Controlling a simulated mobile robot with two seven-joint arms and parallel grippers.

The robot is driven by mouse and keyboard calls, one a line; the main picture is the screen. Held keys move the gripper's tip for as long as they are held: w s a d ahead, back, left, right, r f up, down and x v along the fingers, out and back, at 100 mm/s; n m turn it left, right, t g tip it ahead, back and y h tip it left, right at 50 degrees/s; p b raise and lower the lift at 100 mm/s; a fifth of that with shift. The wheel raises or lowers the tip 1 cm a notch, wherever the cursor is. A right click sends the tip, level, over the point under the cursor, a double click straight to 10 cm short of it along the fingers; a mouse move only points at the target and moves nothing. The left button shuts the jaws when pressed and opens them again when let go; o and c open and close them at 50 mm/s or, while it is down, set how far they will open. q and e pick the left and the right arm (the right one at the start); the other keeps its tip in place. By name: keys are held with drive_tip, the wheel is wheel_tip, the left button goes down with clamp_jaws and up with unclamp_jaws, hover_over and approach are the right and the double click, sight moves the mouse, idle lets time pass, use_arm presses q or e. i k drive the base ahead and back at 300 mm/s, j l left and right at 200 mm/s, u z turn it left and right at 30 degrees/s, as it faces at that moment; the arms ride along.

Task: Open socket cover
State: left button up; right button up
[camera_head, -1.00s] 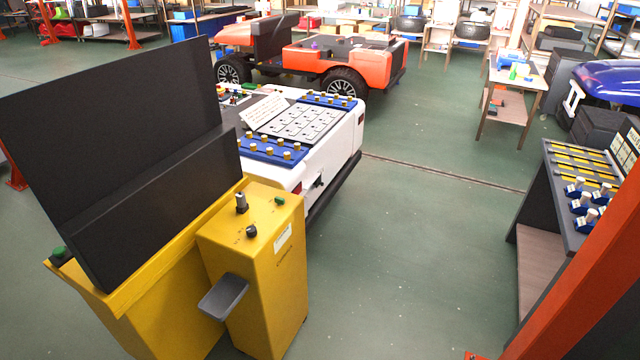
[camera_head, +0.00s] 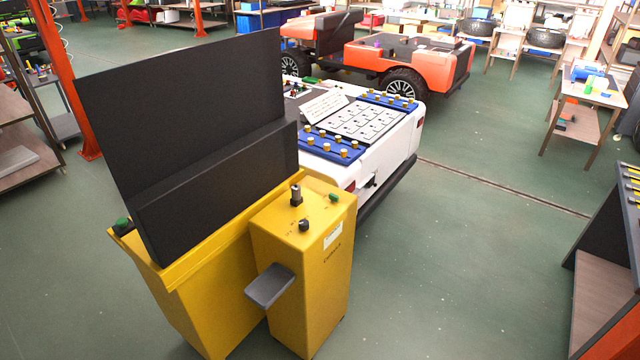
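A white cart (camera_head: 392,158) stands beyond the yellow console, with its near end and right side showing. A small dark fitting (camera_head: 373,183) is on its near end, too small to tell whether it is the socket cover or whether it is open. No other part that I can name as a socket cover shows. Neither of my grippers is in view.
The yellow console (camera_head: 290,275) with a large black panel (camera_head: 185,125) stands close in front and hides part of the cart. An orange vehicle (camera_head: 410,66) is behind. A dark workbench (camera_head: 598,255) is at the right edge. Green floor (camera_head: 470,260) between is clear.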

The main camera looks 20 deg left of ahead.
sight(371, 183)
drive_tip(key=i+l+u, duration=0.1)
drive_tip(key=u, duration=0.35)
drive_tip(key=i+l+u, duration=0.2)
drive_tip(key=u, duration=0.25)
drive_tip(key=i+l+u, duration=0.2)
drive_tip(key=u, duration=0.25)
drive_tip(key=i+l+u, duration=0.15)
drive_tip(key=l+u, duration=0.15)
drive_tip(key=l, duration=0.25)
drive_tip(key=i+l+u, duration=0.1)
drive_tip(key=l+u, duration=0.2)
drive_tip(key=l, duration=0.2)
drive_tip(key=i+l+u, duration=0.2)
drive_tip(key=l, duration=2.6)
